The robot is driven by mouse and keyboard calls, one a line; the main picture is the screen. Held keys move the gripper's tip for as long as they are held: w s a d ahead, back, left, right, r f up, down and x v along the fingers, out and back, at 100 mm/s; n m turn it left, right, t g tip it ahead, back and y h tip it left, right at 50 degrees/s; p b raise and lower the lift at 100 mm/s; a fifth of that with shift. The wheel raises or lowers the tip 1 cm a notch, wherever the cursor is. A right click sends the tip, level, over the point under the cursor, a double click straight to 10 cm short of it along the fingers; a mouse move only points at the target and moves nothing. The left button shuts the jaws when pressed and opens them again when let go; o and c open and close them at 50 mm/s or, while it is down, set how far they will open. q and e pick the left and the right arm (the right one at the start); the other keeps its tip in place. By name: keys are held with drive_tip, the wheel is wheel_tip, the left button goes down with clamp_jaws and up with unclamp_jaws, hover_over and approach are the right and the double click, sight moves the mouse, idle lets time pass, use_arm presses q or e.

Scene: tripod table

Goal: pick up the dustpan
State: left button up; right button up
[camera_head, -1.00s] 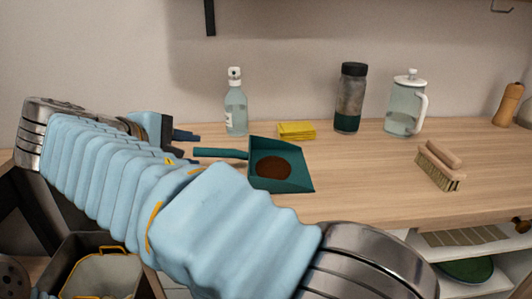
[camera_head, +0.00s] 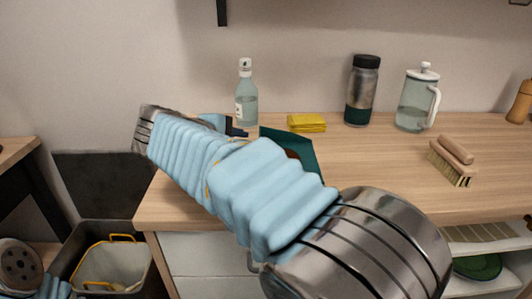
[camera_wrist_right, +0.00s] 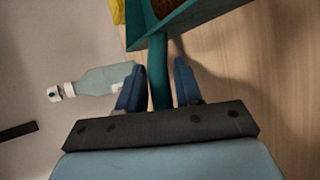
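The teal dustpan (camera_head: 302,147) lies on the wooden worktop. In the head view my right arm covers its handle and most of its pan. The right wrist view shows the handle (camera_wrist_right: 158,88) running between the two blue fingers of my right gripper (camera_wrist_right: 158,67), with the pan (camera_wrist_right: 185,21) beyond. The fingers are apart, one on each side of the handle, with narrow gaps showing. In the head view only a dark bit of this gripper (camera_head: 236,131) shows behind the arm. My left gripper is not in view.
A spray bottle (camera_head: 246,94), yellow cloth (camera_head: 306,123), dark-topped bottle (camera_head: 362,90) and lidded pitcher (camera_head: 417,98) stand behind the dustpan. A brush (camera_head: 451,164) lies to the right. Brown material (camera_wrist_right: 178,24) is in the pan. A bin (camera_head: 110,267) stands lower left. The worktop (camera_head: 385,165) right of the pan is clear.

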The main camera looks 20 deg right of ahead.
drive_tip(key=shift+c, duration=0.3)
clamp_jaws()
